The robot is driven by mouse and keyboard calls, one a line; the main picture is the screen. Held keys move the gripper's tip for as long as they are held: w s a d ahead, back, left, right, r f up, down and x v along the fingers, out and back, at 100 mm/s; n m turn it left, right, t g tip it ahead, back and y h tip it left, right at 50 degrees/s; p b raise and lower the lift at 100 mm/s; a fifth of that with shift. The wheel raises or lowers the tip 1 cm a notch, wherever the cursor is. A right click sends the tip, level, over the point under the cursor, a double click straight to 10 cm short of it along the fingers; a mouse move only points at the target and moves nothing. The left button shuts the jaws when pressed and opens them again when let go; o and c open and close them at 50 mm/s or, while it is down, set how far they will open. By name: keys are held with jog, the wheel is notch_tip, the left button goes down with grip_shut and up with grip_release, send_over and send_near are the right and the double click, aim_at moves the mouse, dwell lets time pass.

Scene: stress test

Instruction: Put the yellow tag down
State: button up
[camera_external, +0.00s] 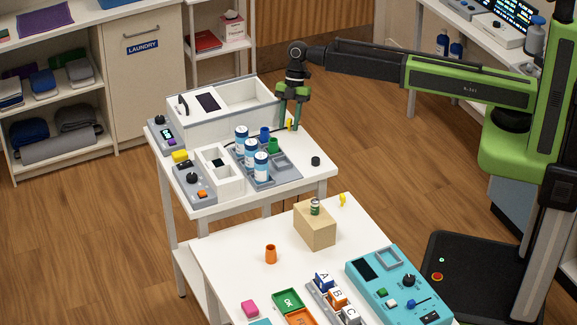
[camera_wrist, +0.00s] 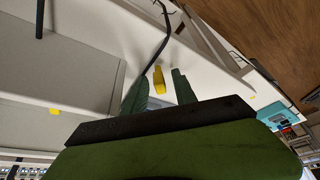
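My gripper (camera_external: 290,125) is over the back right edge of the rear white table, pointing down. Its two green fingers are apart. In the wrist view the gripper (camera_wrist: 159,84) also shows open, with a gap on each side of the small yellow tag (camera_wrist: 159,80). The tag lies between or just beyond the fingertips, and neither finger visibly touches it. In the outside view the yellow tag (camera_external: 290,124) is a small upright strip between the fingers. I cannot tell whether its lower end rests on the tabletop.
A dark cable (camera_wrist: 163,35) runs close by the tag. A white divided box (camera_external: 212,118) stands left of my gripper. A grey tray (camera_external: 282,162) with several bottles and cups is in front. A small black cylinder (camera_external: 315,161) stands near the table's right edge.

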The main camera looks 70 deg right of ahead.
jog(key=shift+r+p, duration=0.55)
jog(key=p+v, duration=1.1)
jog(key=v, duration=0.1)
jog(key=s+d+f+m+h, duration=0.1)
jog(key=s+d+m+h, duration=0.1)
jog(key=s+m, duration=0.7)
jog(key=s+d+f+m+h, duration=0.1)
jog(key=s+d+m+h, duration=0.1)
jog(key=s+d+m, duration=0.3)
jog(key=s+m, duration=0.4)
jog(key=s, duration=0.4)
jog(key=shift+s+d+f+b, duration=0.2)
jog(key=shift+s+f+b, duration=0.1)
jog(key=shift+b, duration=0.05)
notch_tip(320, 180, down, 3)
jog(key=b, duration=0.3)
jog(key=shift+f, duration=0.1)
